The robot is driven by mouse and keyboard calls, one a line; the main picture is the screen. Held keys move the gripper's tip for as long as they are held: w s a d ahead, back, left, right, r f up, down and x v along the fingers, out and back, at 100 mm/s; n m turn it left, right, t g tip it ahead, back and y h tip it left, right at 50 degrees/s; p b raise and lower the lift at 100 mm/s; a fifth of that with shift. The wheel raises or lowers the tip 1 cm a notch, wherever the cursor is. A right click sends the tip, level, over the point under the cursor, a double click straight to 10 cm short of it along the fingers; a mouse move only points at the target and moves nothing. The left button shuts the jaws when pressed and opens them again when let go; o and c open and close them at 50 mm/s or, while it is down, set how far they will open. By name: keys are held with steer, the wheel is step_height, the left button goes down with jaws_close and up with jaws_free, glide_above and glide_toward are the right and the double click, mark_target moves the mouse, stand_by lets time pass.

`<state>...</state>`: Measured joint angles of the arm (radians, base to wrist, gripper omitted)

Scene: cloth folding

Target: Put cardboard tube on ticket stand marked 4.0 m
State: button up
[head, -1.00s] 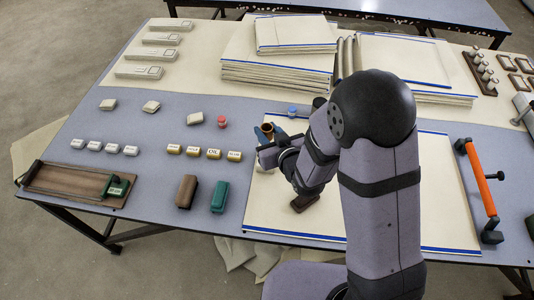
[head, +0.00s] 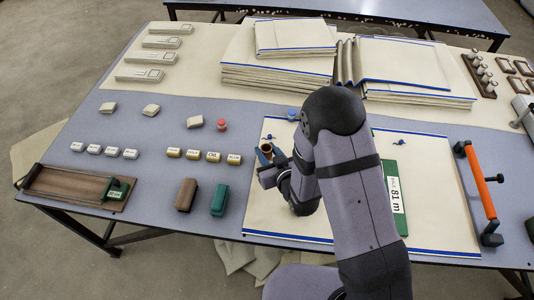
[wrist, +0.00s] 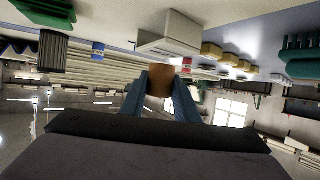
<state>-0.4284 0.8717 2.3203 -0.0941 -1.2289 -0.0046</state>
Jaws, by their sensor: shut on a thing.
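My gripper (head: 271,156) is over the left part of the cream cloth, with its blue fingers shut on a brown cardboard tube (head: 266,147). In the wrist view the tube (wrist: 159,81) sits between the two fingertips of my gripper (wrist: 159,88). Several pale ticket stands lie in a column at the back left of the table, from the rearmost stand (head: 171,28) to the front stand (head: 145,76). Their markings are too small to read, so I cannot tell which one says 4.0 m.
Pale blocks (head: 195,122), a red-topped piece (head: 221,125) and gold labelled blocks (head: 194,155) lie between my gripper and the stands. Brown (head: 186,194) and green (head: 219,199) blocks stand nearer. Folded cloth stacks (head: 275,72) lie behind. Bare blue tabletop (head: 125,124) shows at left.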

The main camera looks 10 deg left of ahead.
steer(key=shift+f, duration=0.7)
steer(key=shift+f, duration=0.15)
steer(key=o, duration=1)
